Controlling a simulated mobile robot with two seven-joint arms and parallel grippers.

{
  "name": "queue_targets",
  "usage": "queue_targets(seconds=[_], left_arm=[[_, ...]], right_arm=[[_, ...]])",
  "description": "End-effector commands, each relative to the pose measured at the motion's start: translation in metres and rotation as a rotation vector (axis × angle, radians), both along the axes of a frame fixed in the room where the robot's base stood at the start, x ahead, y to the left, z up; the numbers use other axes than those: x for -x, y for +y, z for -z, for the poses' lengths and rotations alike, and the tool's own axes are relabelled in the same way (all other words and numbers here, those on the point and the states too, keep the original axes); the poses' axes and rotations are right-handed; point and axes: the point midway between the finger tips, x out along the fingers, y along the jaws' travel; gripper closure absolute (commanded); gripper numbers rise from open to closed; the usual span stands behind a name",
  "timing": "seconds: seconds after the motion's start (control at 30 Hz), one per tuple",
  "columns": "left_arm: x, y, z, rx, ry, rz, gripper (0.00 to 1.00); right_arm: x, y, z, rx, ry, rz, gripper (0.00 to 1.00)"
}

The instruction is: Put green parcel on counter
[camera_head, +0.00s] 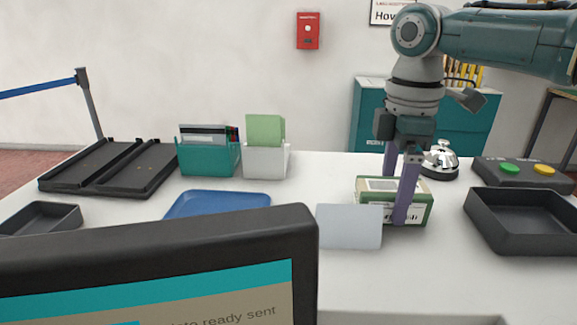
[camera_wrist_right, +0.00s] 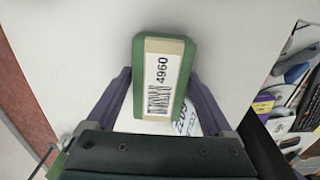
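The green parcel (camera_head: 380,208) is a box with a pale label, near the right of the white counter in the head view. In the right wrist view the parcel (camera_wrist_right: 180,52) shows its label with a barcode and "4960". My right gripper (camera_head: 399,195) points down, one finger across the parcel's front and the other behind it. In the wrist view both fingers (camera_wrist_right: 160,78) lie against the parcel's sides, so it looks shut on it. The parcel's underside is close to the counter (camera_head: 380,275); I cannot tell whether it touches. My left gripper is not in view.
A pale panel (camera_head: 348,226) stands just left of the parcel. A dark tray (camera_head: 520,242) is at right, near a bell (camera_head: 440,164) and a button box (camera_head: 525,172). A blue tray (camera_head: 215,204) lies left. A monitor (camera_head: 160,245) blocks the front left.

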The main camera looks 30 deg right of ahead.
Motion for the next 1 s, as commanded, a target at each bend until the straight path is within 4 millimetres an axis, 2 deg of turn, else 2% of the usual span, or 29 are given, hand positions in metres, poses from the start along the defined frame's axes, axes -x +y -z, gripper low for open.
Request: queue_targets(seconds=[0.03,0.1,0.33,0.43,0.57,0.8,1.0], left_arm=[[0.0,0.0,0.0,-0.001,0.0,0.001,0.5],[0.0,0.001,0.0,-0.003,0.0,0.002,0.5],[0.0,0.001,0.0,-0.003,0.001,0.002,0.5],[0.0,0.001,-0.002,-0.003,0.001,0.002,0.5],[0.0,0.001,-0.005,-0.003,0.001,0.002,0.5],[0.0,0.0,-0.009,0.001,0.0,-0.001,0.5],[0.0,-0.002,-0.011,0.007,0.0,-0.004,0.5]], right_arm=[[0.0,0.0,0.0,0.0,0.0,0.0,0.07],[0.0,0.0,0.0,0.0,0.0,0.0,0.0],[0.0,0.0,-0.001,0.0,0.0,0.0,0.0],[-0.001,0.0,-0.008,-0.001,-0.003,0.0,0.0],[-0.001,0.0,-0.03,-0.001,-0.004,0.0,0.0],[-0.002,0.0,-0.085,-0.001,-0.005,-0.001,0.0],[-0.001,0.001,-0.115,-0.001,-0.002,0.001,0.0]])
